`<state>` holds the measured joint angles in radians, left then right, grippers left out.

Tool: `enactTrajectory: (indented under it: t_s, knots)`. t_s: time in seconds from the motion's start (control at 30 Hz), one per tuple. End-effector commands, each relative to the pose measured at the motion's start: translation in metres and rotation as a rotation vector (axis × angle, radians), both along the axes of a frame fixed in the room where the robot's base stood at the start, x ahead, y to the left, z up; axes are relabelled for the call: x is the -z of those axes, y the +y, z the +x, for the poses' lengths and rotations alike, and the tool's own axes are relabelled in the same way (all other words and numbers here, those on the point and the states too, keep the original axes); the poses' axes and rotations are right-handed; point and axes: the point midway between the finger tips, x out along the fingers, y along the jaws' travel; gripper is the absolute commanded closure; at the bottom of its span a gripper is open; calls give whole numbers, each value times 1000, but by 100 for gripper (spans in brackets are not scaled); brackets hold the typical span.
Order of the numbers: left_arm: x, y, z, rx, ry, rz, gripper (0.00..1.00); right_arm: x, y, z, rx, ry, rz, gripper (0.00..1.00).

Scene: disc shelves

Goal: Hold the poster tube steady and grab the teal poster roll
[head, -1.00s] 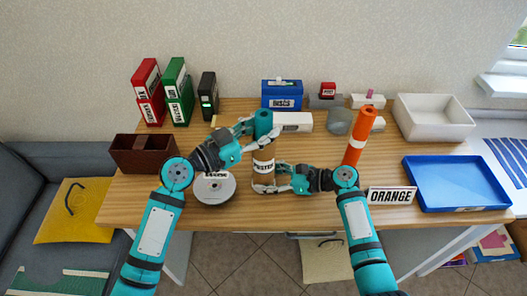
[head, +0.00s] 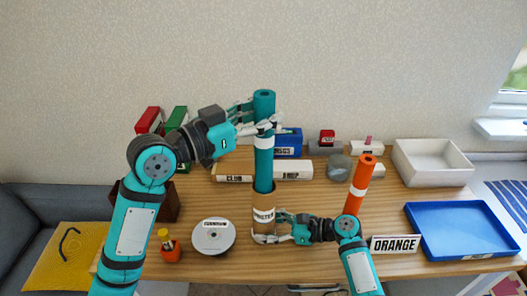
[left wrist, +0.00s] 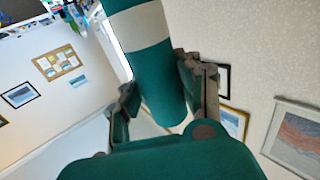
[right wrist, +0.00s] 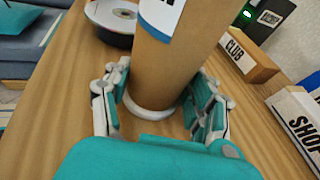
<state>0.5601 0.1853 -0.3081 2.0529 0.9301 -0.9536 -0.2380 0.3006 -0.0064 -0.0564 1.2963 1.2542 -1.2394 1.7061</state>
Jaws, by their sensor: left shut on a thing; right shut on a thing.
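The teal poster roll (head: 263,160) stands upright, its lower end still inside the brown poster tube (head: 263,222) and most of its length above the rim. My left gripper (head: 262,118) is shut on the roll near its top, and the roll with its white band fills the left wrist view (left wrist: 150,65). My right gripper (head: 272,236) is shut on the tube low down, near its white base. The right wrist view shows the tube (right wrist: 172,65) between both fingers, upright on the table.
An orange roll (head: 360,185) stands right of the tube, behind the ORANGE sign (head: 394,244). A disc stack (head: 213,237) and a small orange bottle (head: 169,248) lie left. A blue tray (head: 462,232) is at the right. White boxes (head: 292,170) stand behind the tube.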

Motion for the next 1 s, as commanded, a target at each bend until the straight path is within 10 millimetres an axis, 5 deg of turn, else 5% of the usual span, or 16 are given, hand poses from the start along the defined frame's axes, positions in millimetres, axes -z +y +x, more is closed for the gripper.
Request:
enactTrajectory:
  t_s: [0.2,0.4,0.87,0.9,1.0]
  knots:
    - [-65,0,0,-1,-7,1,100,2,0,-1,-1,4,-2,60]
    - [-99,0,0,0,-3,0,100,2,0,-1,-1,4,-2,60]
    - [-112,0,0,1,2,-1,100,2,0,-1,-1,4,-2,60]
    - [-112,0,0,1,2,-1,100,2,0,-1,-1,4,-2,39]
    - [-112,0,0,1,2,-1,100,2,0,-1,0,3,-2,26]
